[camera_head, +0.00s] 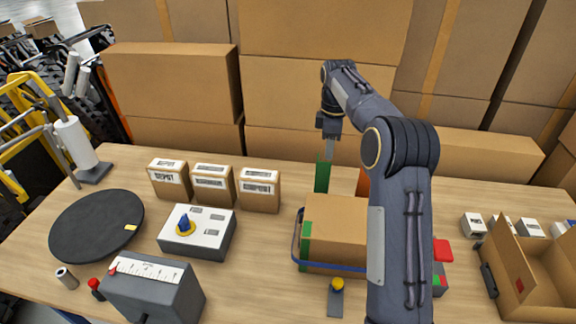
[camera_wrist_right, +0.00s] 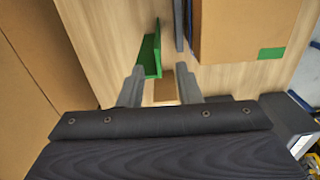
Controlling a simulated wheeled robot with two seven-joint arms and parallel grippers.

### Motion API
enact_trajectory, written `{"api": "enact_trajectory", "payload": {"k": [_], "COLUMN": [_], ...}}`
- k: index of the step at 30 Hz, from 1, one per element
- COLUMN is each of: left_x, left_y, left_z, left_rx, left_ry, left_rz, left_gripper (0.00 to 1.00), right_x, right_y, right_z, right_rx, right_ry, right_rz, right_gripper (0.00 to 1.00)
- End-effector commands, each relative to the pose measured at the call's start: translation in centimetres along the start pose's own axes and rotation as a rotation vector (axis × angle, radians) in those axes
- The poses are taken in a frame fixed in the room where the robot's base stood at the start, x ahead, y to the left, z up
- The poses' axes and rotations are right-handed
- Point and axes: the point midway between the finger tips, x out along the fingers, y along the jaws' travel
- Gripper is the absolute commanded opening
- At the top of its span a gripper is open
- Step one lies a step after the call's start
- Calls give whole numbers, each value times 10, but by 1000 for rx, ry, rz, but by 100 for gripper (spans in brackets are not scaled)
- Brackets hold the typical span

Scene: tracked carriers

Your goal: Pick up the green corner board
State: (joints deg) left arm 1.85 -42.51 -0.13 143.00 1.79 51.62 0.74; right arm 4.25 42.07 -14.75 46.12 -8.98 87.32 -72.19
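The green corner board (camera_head: 322,174) stands upright on the table behind the strapped carton (camera_head: 337,218), next to a small brown piece. In the right wrist view the green corner board (camera_wrist_right: 151,54) is an L-shaped strip lying ahead of the fingers, nearer the left one. My right gripper (camera_head: 330,152) points down just above the board in the head view. In the right wrist view my right gripper (camera_wrist_right: 162,74) has its fingers apart, with nothing clamped between them. I cannot tell whether a finger touches the board. My left gripper is not in view.
Several small cartons (camera_head: 213,185), a white-topped control box (camera_head: 197,232) and a black turntable (camera_head: 96,224) stand left. An open box (camera_head: 535,275) stands right. Big cartons wall the back.

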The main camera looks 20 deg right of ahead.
Motion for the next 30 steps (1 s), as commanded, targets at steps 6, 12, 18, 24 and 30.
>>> {"api": "enact_trajectory", "payload": {"k": [6,12,18,24,30], "left_x": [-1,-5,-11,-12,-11], "left_y": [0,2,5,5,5], "left_z": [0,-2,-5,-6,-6], "left_rx": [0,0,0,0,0], "left_ry": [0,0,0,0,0], "left_rz": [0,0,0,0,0], "left_gripper": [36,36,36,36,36], "right_x": [18,40,69,81,81], "right_y": [4,2,1,1,2], "right_z": [-1,-4,-7,-7,-7], "right_rx": [-23,-23,-21,-21,-21], "right_ry": [-14,-12,-13,-11,-10], "right_rz": [-4,-5,-3,-1,0], "right_gripper": [31,31,31,31,26]}}
